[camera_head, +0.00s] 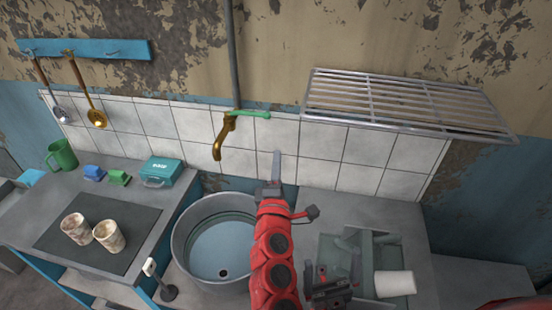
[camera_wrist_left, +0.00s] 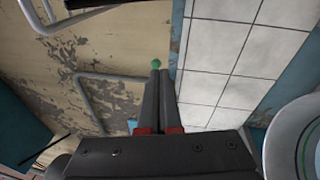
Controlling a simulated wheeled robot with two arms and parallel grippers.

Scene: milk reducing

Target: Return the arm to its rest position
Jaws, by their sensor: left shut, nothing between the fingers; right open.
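My left gripper (camera_head: 276,155) is on the red arm that rises through the middle of the head view. Its fingers are shut and empty, pointing up in front of the white tiles, right of the brass faucet (camera_head: 222,135). In the left wrist view, the left gripper's fingertips (camera_wrist_left: 160,72) are together, with a green end, apparently of the faucet's green handle (camera_head: 248,114), seen just past them. I cannot tell whether they touch. My right gripper (camera_head: 332,285) is low at the right, partly hidden, near the dish rack; it is open.
A round metal basin (camera_head: 188,235) lies behind and beside my left arm. A dish rack (camera_head: 400,245) with a white cup (camera_head: 394,284) is at the right. A metal wall shelf (camera_head: 405,103) overhangs the counter. Two mugs (camera_head: 109,236) stand on a dark hob at the left.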

